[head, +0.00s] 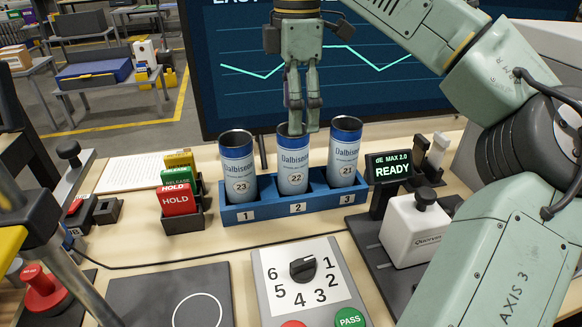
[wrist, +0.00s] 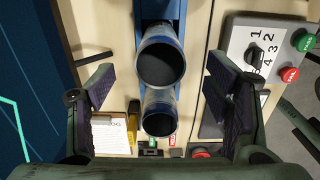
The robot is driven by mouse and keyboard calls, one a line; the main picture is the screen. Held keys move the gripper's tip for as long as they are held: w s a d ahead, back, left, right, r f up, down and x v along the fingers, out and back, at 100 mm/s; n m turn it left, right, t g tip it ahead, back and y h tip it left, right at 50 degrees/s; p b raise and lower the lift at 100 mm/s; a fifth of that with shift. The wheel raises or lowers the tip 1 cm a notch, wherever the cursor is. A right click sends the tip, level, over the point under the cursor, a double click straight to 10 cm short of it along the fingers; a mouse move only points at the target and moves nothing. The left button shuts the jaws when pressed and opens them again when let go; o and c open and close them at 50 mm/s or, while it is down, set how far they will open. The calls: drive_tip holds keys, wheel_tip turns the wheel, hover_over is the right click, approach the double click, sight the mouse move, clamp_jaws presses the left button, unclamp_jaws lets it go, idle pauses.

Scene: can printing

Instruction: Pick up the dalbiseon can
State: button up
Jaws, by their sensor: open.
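Three white-and-blue Dalbiseon cans stand upright in a blue numbered rack (head: 254,215): can 23 (head: 239,172) in slot 1, can 22 (head: 292,170) in slot 2, can 21 (head: 343,160) in slot 3. My gripper (head: 303,128) points down at the rim of the middle can and overlaps its upper right edge; depth is unclear from the head. In the wrist view my open gripper (wrist: 161,82) has its fingers apart on both sides of two open can tops, a nearer one (wrist: 160,62) and another below it (wrist: 159,112). Nothing is held.
Red HOLD cards (head: 178,200) stand left of the rack. A READY display (head: 390,168) and white device (head: 415,232) stand right. A dial box (head: 275,290) and a dark pad with a circle (head: 150,290) lie in front. A large screen (head: 235,95) rises behind.

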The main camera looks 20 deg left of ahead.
sight(293, 148)
wheel_tip(293, 148, down, 2)
drive_tip(key=shift+f, duration=0.25)
drive_tip(key=shift+s+a+f, duration=0.1)
drive_tip(key=shift+f, duration=1.3)
drive_tip(key=shift+a+f, duration=0.1)
drive_tip(key=shift+f, duration=1.3)
drive_tip(key=c, duration=0.9)
drive_tip(key=shift+o, duration=0.2)
wheel_tip(293, 148, up, 10)
drive_tip(key=shift+r+p, duration=0.1)
drive_tip(key=shift+p, duration=0.4)
